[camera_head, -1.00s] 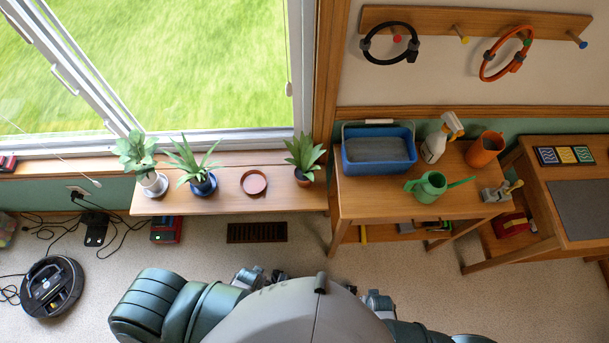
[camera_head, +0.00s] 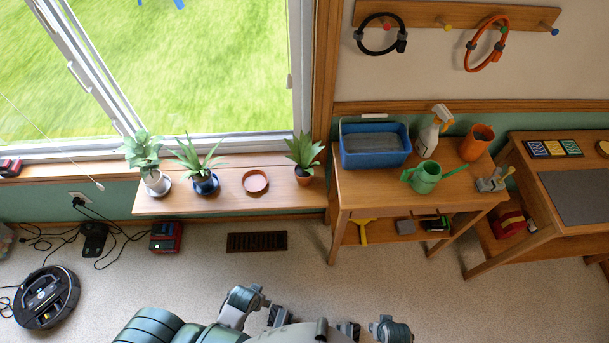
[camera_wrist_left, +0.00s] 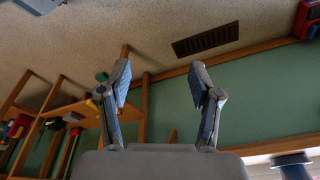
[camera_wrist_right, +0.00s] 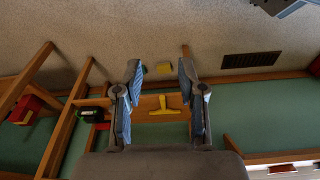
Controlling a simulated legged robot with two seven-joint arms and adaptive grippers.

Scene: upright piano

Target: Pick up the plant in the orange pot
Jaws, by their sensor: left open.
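The plant (camera_head: 303,147) has spiky green leaves and stands upright in a small orange pot (camera_head: 304,179) at the right end of the wooden shelf under the window. My left gripper (camera_head: 262,309) is at the bottom of the head view, well short of the shelf. Its fingers are spread and empty in the left wrist view (camera_wrist_left: 160,85). My right gripper (camera_head: 370,330) is low beside it, partly cut off by the frame. In the right wrist view (camera_wrist_right: 160,85) its fingers are apart with nothing between them. Neither wrist view shows the plant.
The shelf (camera_head: 225,196) also holds an empty terracotta saucer (camera_head: 255,182), a spiky plant in a blue pot (camera_head: 206,185) and a plant in a white pot (camera_head: 157,183). A wooden table (camera_head: 365,195) stands close right of the plant. A robot vacuum (camera_head: 46,297) lies on the floor.

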